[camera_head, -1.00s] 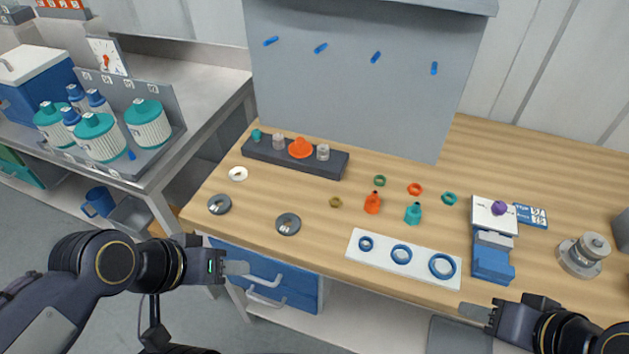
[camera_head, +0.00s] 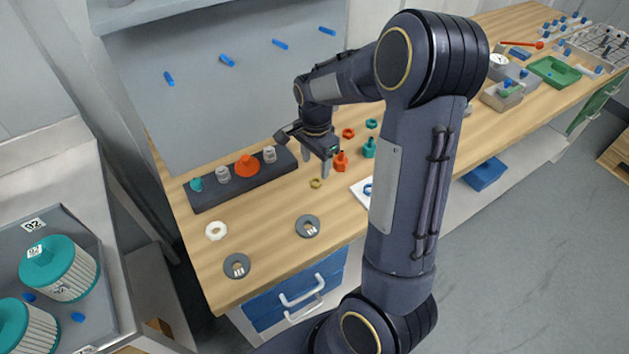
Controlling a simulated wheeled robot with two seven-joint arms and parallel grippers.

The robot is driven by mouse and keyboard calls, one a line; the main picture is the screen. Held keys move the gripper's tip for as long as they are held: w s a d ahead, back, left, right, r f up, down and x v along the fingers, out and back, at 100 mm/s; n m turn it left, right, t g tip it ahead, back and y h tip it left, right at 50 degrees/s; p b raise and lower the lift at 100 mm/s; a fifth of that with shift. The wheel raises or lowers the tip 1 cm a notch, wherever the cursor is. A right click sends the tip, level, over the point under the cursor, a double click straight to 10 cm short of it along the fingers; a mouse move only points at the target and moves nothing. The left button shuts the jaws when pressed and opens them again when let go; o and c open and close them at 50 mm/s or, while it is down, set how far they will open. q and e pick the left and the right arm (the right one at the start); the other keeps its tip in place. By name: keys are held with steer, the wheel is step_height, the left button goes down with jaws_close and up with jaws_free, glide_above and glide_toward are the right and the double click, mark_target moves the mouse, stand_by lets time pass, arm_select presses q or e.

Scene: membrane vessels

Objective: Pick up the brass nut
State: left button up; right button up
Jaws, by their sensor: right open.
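The brass nut (camera_head: 316,183) is a small yellowish ring lying on the wooden tabletop, in front of the dark block's right end. My right gripper (camera_head: 316,165) is open and empty, pointing down with its fingers just behind and above the nut. The nut is apart from the fingers as far as I can see. My left gripper is out of view.
An orange fitting (camera_head: 341,160) and a teal fitting (camera_head: 369,147) stand close right of the gripper. The dark block (camera_head: 210,196) with caps lies left. My right arm hides the bench's middle.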

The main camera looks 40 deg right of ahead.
mark_target(316, 177)
step_height(316, 177, down, 7)
steer(key=shift+w+d+r+p, duration=0.15)
steer(key=shift+p, duration=0.5)
steer(key=c, duration=1.1)
steer(key=shift+o, duration=0.2)
steer(key=shift+r, duration=0.1)
